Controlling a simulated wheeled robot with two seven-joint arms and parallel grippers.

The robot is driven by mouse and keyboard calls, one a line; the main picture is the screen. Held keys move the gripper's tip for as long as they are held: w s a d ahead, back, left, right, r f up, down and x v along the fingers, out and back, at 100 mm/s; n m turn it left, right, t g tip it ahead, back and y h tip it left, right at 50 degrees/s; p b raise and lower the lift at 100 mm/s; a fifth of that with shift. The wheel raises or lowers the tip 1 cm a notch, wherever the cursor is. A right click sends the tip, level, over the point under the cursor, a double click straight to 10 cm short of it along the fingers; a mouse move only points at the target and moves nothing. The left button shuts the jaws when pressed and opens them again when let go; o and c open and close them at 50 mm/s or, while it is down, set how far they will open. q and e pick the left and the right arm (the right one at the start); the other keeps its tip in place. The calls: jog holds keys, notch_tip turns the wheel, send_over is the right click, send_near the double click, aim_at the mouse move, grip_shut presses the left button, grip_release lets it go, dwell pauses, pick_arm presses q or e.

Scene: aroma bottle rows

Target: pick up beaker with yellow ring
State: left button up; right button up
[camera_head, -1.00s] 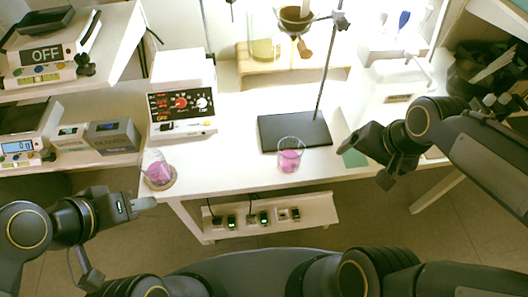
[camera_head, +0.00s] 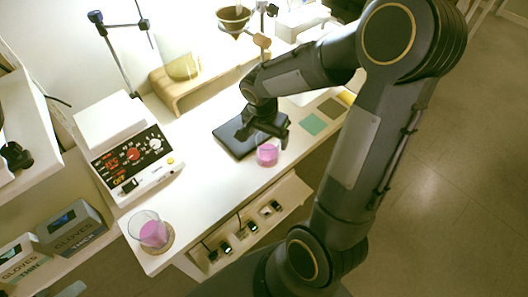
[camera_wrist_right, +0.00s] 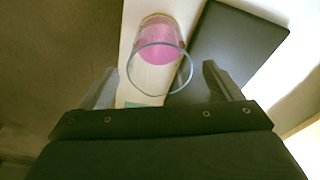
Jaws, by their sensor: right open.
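A clear beaker with pink liquid (camera_head: 267,154) stands at the front edge of the table, beside the black stand base (camera_head: 232,138). In the right wrist view this beaker (camera_wrist_right: 158,52) lies ahead, its open rim toward the camera and between the finger lines. A thin yellowish-orange edge shows around its far end; I cannot tell whether it is a ring. My right gripper (camera_head: 264,138) is open and empty, close above and behind the beaker. A second beaker with pink liquid (camera_head: 151,233) stands on a round coaster at the left corner. A grey tip at the bottom left may be my left gripper (camera_head: 70,290).
A hotplate device (camera_head: 132,160) stands left of the stand base. A wooden shelf (camera_head: 190,91) with a yellow-liquid beaker (camera_head: 183,66) is behind. A funnel (camera_head: 233,18) hangs above. Coloured squares (camera_head: 313,124) lie to the right. The white tabletop (camera_head: 200,180) between the pink beakers is clear.

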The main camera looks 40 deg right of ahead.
aim_at(268, 145)
jog(key=f, duration=0.5)
jog(key=shift+w+d+f, duration=0.15)
jog(key=shift+d, duration=0.2)
jog(key=shift+c, duration=0.2)
jog(key=c, duration=1.2)
jog(key=shift+o, duration=0.2)
